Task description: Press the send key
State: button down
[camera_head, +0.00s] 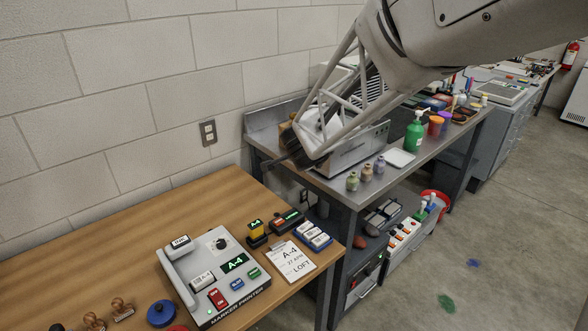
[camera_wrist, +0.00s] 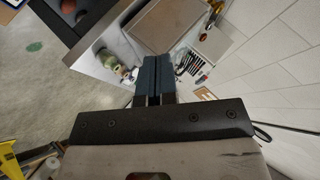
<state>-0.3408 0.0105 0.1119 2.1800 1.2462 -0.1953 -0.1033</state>
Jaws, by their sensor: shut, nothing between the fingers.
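The marker printer (camera_head: 262,289), a pale grey box with a dark printed front, sits on the wooden table in the head view. It has a red key (camera_head: 217,298), a blue key (camera_head: 237,284) and a green key (camera_head: 254,273) along its front, a green A-4 display (camera_head: 235,263) and a dark knob (camera_head: 219,243). The key labels are too small to read, so I cannot tell which is send. My gripper (camera_head: 268,163) is well above and behind the printer, apart from it. In the wrist view its dark fingers (camera_wrist: 152,82) are together and empty; no printer is visible there.
A card (camera_head: 291,262), blue-based blocks (camera_head: 313,236) and a yellow-black block (camera_head: 256,232) stand right of the printer. Wooden stamps (camera_head: 122,308) and a blue round pad (camera_head: 161,313) lie left. A metal bench (camera_head: 345,193) with bottles stands behind. The table's left rear is clear.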

jog(key=w+a+f+m+h, duration=0.3)
jog(key=w+a+f, duration=0.1)
jog(key=f, duration=0.3)
jog(key=m+g+h, duration=0.3)
jog(key=m+h, duration=0.1)
send_over(279, 222)
notch_tip(279, 222, down, 10)
jog(key=shift+w, duration=0.1)
jog(key=shift+f, duration=0.15)
jog(key=shift+f, duration=4.2)
jog(key=shift+f, duration=0.9)
jog(key=shift+r, duration=0.95)
